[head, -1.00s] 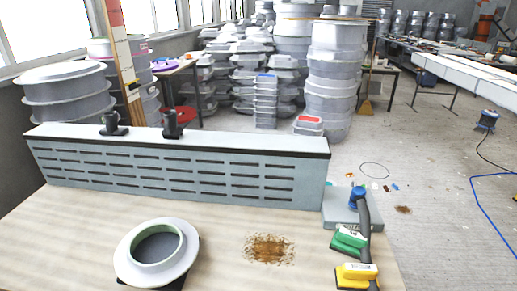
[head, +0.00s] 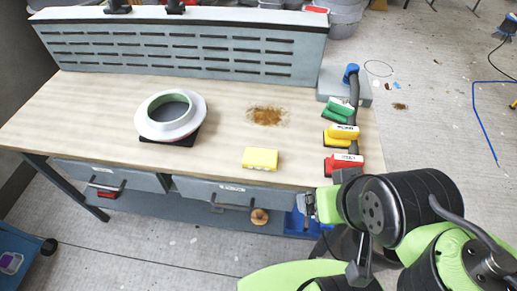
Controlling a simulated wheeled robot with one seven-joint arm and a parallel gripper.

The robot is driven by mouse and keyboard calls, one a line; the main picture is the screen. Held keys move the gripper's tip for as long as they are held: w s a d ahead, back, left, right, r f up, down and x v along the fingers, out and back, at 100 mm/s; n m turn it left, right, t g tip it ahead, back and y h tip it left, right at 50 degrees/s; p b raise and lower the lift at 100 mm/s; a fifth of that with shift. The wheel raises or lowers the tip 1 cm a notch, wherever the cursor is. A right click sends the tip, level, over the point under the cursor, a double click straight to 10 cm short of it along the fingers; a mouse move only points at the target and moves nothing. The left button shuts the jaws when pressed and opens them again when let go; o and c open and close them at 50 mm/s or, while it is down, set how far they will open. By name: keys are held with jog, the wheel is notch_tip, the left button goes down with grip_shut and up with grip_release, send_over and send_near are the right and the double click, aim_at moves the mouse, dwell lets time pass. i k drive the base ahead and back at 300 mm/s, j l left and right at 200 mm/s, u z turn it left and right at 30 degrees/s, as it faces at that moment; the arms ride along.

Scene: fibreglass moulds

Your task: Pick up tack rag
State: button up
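A yellow block-like piece (head: 260,159), which may be the tack rag, lies flat near the front edge of the wooden workbench (head: 90,115). No label on it can be read. My green and black arm comes in from the lower right. Its end, my gripper (head: 306,205), seems to be just past the bench's front edge, right of and nearer than the yellow piece. It is small and partly hidden by my arm, so its fingers cannot be made out. It is apart from the yellow piece.
A white ring-shaped mould (head: 190,122) sits on a dark base at the left. A brown stain (head: 267,116) marks the benchtop. Green (head: 339,111), yellow (head: 341,135) and red (head: 343,163) sanding blocks line the right edge by a dark hose. A slotted panel (head: 180,50) backs the bench.

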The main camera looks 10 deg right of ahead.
aim_at(254, 158)
jog(key=i+j+u, duration=0.25)
jog(key=i+j, duration=0.15)
jog(key=j, duration=0.15)
jog(key=i+j+u, duration=0.3)
jog(key=i+j, duration=0.15)
jog(key=j, duration=0.05)
